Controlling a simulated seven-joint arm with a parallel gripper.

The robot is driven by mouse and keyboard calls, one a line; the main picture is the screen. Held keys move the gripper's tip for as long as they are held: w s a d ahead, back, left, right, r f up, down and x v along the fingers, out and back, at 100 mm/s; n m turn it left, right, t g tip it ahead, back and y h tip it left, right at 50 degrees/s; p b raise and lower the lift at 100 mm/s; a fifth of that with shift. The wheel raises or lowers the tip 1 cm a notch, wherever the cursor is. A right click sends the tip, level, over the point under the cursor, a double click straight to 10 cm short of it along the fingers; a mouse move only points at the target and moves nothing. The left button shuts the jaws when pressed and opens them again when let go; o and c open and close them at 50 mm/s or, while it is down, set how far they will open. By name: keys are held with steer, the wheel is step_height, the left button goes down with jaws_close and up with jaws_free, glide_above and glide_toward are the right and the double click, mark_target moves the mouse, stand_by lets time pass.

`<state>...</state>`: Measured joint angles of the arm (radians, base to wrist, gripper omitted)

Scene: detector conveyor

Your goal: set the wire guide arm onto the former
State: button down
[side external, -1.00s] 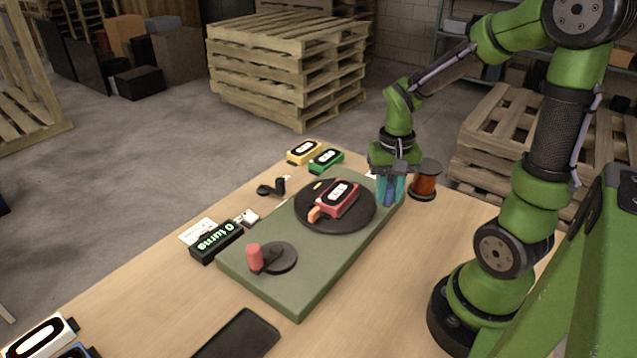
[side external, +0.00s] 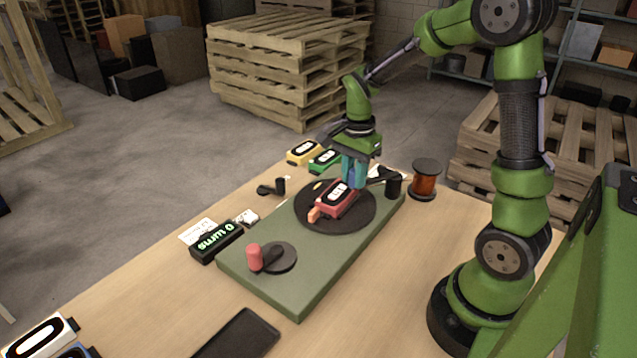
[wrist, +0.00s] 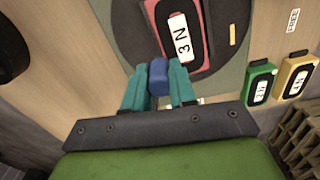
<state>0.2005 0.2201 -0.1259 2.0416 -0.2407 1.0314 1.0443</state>
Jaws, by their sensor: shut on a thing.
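My gripper (side external: 352,172) is shut on a blue grip (wrist: 158,77), held between its teal fingers at the far edge of the black round plate (side external: 359,213). A red body (side external: 338,199) with a white label, apparently the former, sits on this plate; it also shows in the wrist view (wrist: 186,37). The blue grip is close beside its far end; I cannot tell whether they touch. A black arm with an upright post (side external: 393,187), apparently the wire guide arm, stands at the base's far right corner. Its join to the blue grip is hidden.
A green base (side external: 300,283) carries the plate and a red-handled crank (side external: 254,257). A copper wire spool (side external: 425,181) stands at right. Yellow (side external: 304,152) and green (side external: 325,161) units lie behind. A turns display (side external: 216,241) and black stand (side external: 271,188) are at left.

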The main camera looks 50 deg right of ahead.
steer(key=shift+w+d+m, duration=0.55)
steer(key=shift+w+m, duration=0.3)
steer(key=shift+m, duration=0.15)
steer(key=shift+d, duration=0.1)
steer(key=c, duration=0.9)
jaws_free()
step_height(320, 180, up, 17)
steer(key=shift+f, duration=0.1)
